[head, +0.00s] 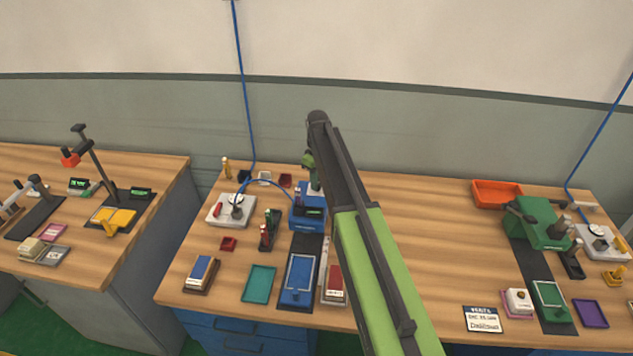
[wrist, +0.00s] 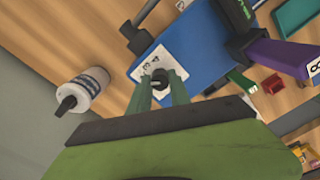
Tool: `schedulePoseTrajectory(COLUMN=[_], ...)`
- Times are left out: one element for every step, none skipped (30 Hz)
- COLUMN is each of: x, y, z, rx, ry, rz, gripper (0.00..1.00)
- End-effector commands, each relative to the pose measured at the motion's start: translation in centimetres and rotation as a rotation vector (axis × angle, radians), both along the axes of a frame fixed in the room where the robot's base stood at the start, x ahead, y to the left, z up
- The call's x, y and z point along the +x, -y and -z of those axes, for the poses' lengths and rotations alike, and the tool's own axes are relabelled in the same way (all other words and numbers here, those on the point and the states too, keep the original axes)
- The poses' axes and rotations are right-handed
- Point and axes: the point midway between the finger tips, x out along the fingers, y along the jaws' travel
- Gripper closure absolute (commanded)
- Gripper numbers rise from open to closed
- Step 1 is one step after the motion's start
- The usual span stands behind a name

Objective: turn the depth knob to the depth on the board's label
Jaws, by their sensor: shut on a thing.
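The depth knob (wrist: 160,77) is a small dark round knob on a white dial plate (wrist: 150,62) with dark marks, too small to read. The plate sits on a blue machine (wrist: 190,45), which also shows in the head view (head: 303,222), partly hidden by my arm. My gripper (wrist: 160,86) has its two green fingers on either side of the knob, shut on it. I cannot make out a board with a depth label for certain.
A white bottle with a dark nozzle (wrist: 85,90) stands beside the machine. A purple part with a white label (wrist: 280,57) is on its other side. Bare wooden tabletop (head: 430,240) lies right of my arm.

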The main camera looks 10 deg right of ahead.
Motion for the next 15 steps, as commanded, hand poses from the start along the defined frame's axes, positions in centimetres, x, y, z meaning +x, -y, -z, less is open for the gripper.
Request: schedulePoseTrajectory(x=[0.01, 0.01, 0.02, 0.02, 0.02, 0.02, 0.02, 0.02, 0.02, 0.02, 0.03, 0.03, 0.03, 0.03, 0.03], y=[-0.01, -0.01, -0.01, -0.02, -0.03, -0.03, -0.04, -0.04, -0.05, -0.05, -0.06, -0.06, -0.06, -0.07, -0.08], z=[0.0, 0.0, 0.0, 0.0, 0.0, 0.0, 0.0, 0.0, 0.0, 0.0, 0.0, 0.0, 0.0, 0.0, 0.0], rx=[0.0, 0.0, 0.0, 0.0, 0.0, 0.0, 0.0, 0.0, 0.0, 0.0, 0.0, 0.0, 0.0, -0.001, -0.001], ry=[0.0, 0.0, 0.0, 0.0, 0.0, 0.0, 0.0, 0.0, 0.0, 0.0, 0.0, 0.0, 0.0, 0.001, 0.001], rz=[0.018, 0.032, 0.053, 0.072, 0.091, 0.119, 0.142, 0.165, 0.197, 0.221, 0.246, 0.279, 0.304, 0.328, 0.359], gripper=[1.0, 1.0, 1.0, 1.0, 1.0, 1.0, 1.0, 1.0, 1.0, 1.0, 1.0, 1.0, 1.0, 1.0, 1.0])
